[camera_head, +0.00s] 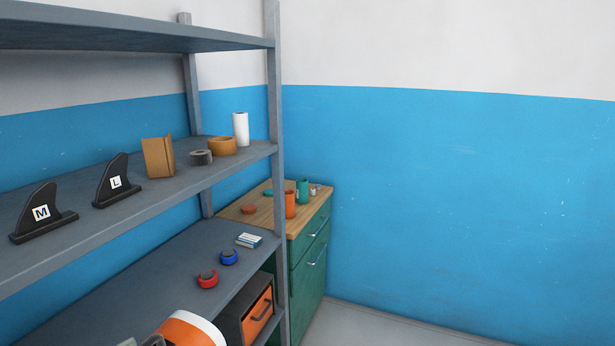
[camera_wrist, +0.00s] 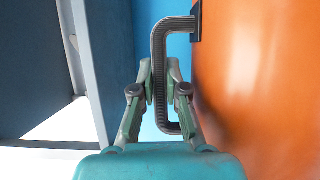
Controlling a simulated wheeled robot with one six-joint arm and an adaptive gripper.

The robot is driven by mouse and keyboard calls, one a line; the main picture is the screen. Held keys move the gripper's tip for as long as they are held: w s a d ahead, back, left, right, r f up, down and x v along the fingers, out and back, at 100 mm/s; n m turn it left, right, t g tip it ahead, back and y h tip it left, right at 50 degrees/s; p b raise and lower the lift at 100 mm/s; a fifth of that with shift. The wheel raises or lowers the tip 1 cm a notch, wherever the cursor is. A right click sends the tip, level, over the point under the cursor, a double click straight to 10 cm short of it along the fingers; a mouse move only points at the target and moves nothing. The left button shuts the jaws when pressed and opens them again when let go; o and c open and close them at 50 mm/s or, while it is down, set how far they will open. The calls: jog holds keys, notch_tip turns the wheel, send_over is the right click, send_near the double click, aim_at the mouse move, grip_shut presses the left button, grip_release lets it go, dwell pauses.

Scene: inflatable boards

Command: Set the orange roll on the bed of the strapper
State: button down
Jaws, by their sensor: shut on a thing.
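The orange roll (camera_wrist: 262,90) fills the right side of the wrist view, with a dark grey U-shaped handle (camera_wrist: 158,50) on its side. My gripper (camera_wrist: 162,92) is shut on this handle, one finger on each side of its bar. In the head view an orange and white roll (camera_head: 187,329) shows at the bottom edge, cut off by the frame. Small dark parts beside it at the left are too cropped to tell apart. The strapper and its bed are not recognisable in either view.
A grey shelf rack (camera_head: 100,225) stands at the left, holding fins marked M and L, tape rolls and a box (camera_head: 250,312) with an orange front. A green cabinet (camera_head: 308,262) with cups on top stands behind its post. The floor at right (camera_head: 400,330) looks clear.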

jog(key=w+d+f, duration=0.2)
jog(key=w+f, duration=0.1)
jog(key=w+d+f+m+t+h, duration=0.1)
jog(key=w+d+f, duration=0.2)
jog(key=w+d+f+h, duration=0.1)
jog(key=w+d+f, duration=0.1)
jog(key=w+f, duration=0.1)
jog(key=shift+d+f+m+t, duration=0.25)
jog(key=shift+f+m+t, duration=0.15)
jog(key=shift+f, duration=0.2)
jog(key=w+d+f+m+t+h, duration=0.25)
jog(key=w+d+f, duration=0.25)
jog(key=d+f, duration=0.75)
jog(key=s+d+f+m+h, duration=0.2)
jog(key=s+d+f+h, duration=0.2)
jog(key=d+f, duration=0.8)
jog(key=s+d+f+m+h, duration=0.2)
jog(key=s+d+f+h, duration=0.1)
jog(key=d+f, duration=0.9)
jog(key=shift+s+d+h, duration=0.25)
jog(key=shift+s+h, duration=0.1)
jog(key=shift+s, duration=0.55)
jog(key=shift+w+d+t, duration=0.1)
jog(key=shift+t, duration=0.15)
